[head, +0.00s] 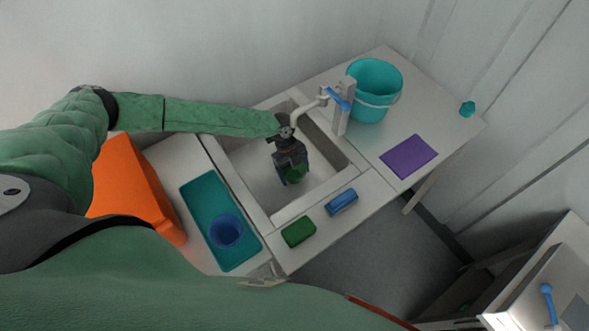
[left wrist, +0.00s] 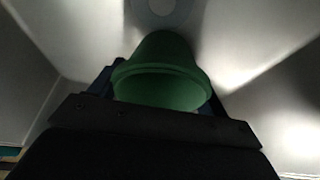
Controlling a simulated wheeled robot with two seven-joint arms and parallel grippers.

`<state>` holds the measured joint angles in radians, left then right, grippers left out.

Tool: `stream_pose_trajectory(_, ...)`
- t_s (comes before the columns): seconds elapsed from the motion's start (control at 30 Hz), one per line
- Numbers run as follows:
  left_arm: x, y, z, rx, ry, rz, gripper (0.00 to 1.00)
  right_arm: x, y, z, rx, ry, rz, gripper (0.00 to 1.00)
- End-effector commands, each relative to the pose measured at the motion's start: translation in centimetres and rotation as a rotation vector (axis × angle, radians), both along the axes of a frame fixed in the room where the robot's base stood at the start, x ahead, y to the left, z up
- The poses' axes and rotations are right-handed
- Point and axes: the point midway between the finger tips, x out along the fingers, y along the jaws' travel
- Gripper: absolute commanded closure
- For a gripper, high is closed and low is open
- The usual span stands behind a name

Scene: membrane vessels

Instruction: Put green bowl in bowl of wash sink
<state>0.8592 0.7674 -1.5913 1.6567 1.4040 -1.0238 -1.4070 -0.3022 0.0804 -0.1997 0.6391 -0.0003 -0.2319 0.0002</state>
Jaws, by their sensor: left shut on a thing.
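My left gripper (head: 293,178) is inside the basin of the wash sink (head: 250,175), pointing down, in the head view. It is shut on the green bowl (head: 296,174), which is mostly hidden behind the fingers there. In the left wrist view the green bowl (left wrist: 162,75) sits between the dark fingers, with its rim toward the camera. The sink floor and its round drain (left wrist: 162,6) show beyond it. I cannot tell whether the bowl touches the sink floor. My right gripper is not in view.
A tap (head: 310,108) with a blue lever stands at the sink's back edge, close to my left arm. A teal bucket (head: 372,88) and purple cloth (head: 408,156) lie right. A teal tray (head: 207,198) with a blue bowl (head: 226,231), green sponge (head: 298,232) and blue brush (head: 342,202) are near.

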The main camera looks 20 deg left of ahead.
Motion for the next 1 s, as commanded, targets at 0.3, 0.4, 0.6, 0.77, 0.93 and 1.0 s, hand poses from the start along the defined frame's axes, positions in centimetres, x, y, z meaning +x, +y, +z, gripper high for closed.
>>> stream_pose_trajectory(0.3, 0.03, 0.04, -0.15, 0.0, 0.0, 0.0, 0.53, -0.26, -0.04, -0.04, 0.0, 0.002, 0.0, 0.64)
stream_pose_trajectory(0.4, 0.02, 0.04, -0.28, 0.0, 0.0, 0.0, 0.53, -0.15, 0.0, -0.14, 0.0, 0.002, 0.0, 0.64)
stream_pose_trajectory(0.6, 0.03, 0.07, -0.33, 0.0, 0.0, 0.0, 0.06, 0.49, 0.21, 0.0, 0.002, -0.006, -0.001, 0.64)
stream_pose_trajectory(0.77, 0.03, 0.07, -0.33, 0.0, 0.0, 0.0, 0.02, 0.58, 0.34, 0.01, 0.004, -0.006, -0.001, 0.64)
stream_pose_trajectory(0.93, 0.03, 0.06, -0.23, 0.001, -0.001, 0.0, 0.02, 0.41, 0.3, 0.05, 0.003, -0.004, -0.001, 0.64)
stream_pose_trajectory(1.0, 0.05, 0.06, 0.01, 0.001, -0.001, 0.0, 0.02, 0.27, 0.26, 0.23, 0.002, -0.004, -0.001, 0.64)
